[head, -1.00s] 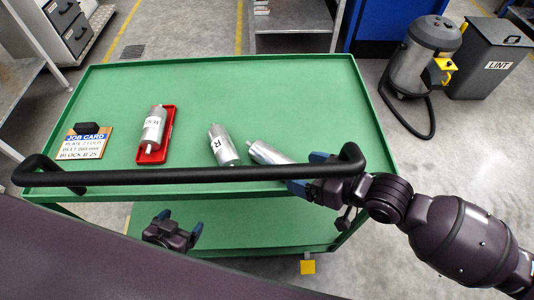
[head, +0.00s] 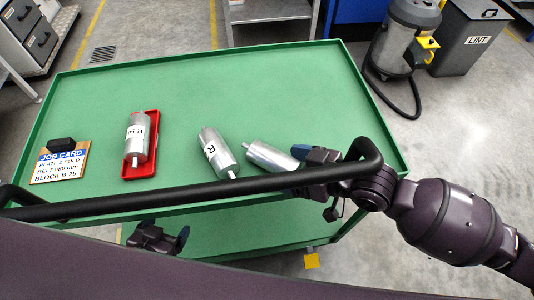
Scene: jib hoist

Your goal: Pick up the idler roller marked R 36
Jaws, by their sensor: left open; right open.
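A silver idler roller (head: 213,150) lies on the green cart top, its label showing a letter R; any number on it is not readable. My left gripper (head: 166,231) is open and empty, below the handle bar, over the lower shelf.
The green cart (head: 310,85) has a raised rim and a black handle bar (head: 225,189) along the near side. A job card (head: 60,166) stands at the left, reading BLOCK B 25. The far part of the top is clear. A vacuum (head: 403,40) and LINT bin (head: 468,45) stand beyond.

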